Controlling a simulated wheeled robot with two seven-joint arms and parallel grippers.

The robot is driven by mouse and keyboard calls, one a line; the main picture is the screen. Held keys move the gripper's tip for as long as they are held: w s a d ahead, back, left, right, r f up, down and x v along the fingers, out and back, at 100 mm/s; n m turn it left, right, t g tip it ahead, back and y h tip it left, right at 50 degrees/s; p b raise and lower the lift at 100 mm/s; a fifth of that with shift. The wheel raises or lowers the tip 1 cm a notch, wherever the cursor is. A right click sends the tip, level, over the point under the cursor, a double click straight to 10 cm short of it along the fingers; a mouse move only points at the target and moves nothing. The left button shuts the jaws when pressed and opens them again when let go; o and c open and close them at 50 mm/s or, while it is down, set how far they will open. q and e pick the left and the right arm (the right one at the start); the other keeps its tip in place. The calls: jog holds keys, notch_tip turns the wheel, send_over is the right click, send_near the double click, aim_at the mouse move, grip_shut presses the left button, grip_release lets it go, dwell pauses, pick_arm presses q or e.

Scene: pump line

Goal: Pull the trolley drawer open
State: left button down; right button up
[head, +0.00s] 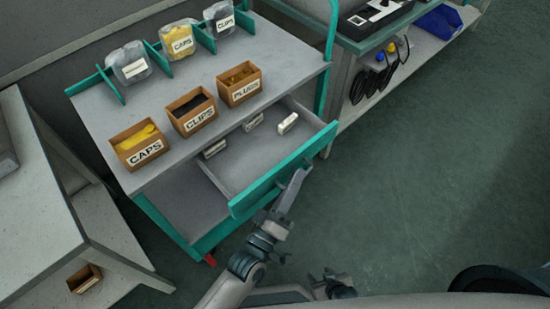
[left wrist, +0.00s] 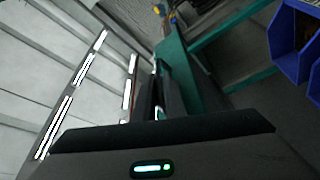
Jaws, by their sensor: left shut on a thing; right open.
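The grey trolley (head: 105,110) with teal trim stands at the upper left in the head view. Its drawer (head: 283,171) is pulled well out, with the teal front away from the trolley body and the grey inside showing. In the left wrist view the fingers (left wrist: 159,98) are beside the teal drawer front (left wrist: 178,75). My right gripper (head: 335,284) is open and empty, low near the bottom edge.
Boxes labelled CAPS (head: 140,146), CLIPS (head: 192,112) and PLUGS (head: 239,84) stand on the trolley top, with bags behind. A grey bench (head: 45,215) is at left. A workbench (head: 375,35) with a blue bin (head: 438,22) is at top right. The green floor (head: 430,170) at right is clear.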

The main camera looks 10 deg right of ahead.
pick_arm(q)
jog(key=s+d, duration=0.4)
jog(key=s, duration=0.1)
jog(key=shift+s, duration=0.35)
pick_arm(e)
jog(key=shift+w+a+r, duration=0.15)
jog(key=shift+a+r, duration=0.05)
jog(key=shift+a, duration=0.05)
pick_arm(q)
jog(key=shift+d, duration=0.1)
jog(key=c, duration=2.1)
grip_release()
jog(key=b+v, duration=0.3)
jog(key=v, duration=1.4)
jog(key=shift+s, duration=0.2)
pick_arm(e)
jog(key=s+d+f+g, duration=0.2)
jog(key=d, duration=0.1)
jog(key=shift+s+h, duration=0.35)
jog(key=shift+h, duration=0.05)
jog(key=shift+d, duration=0.1)
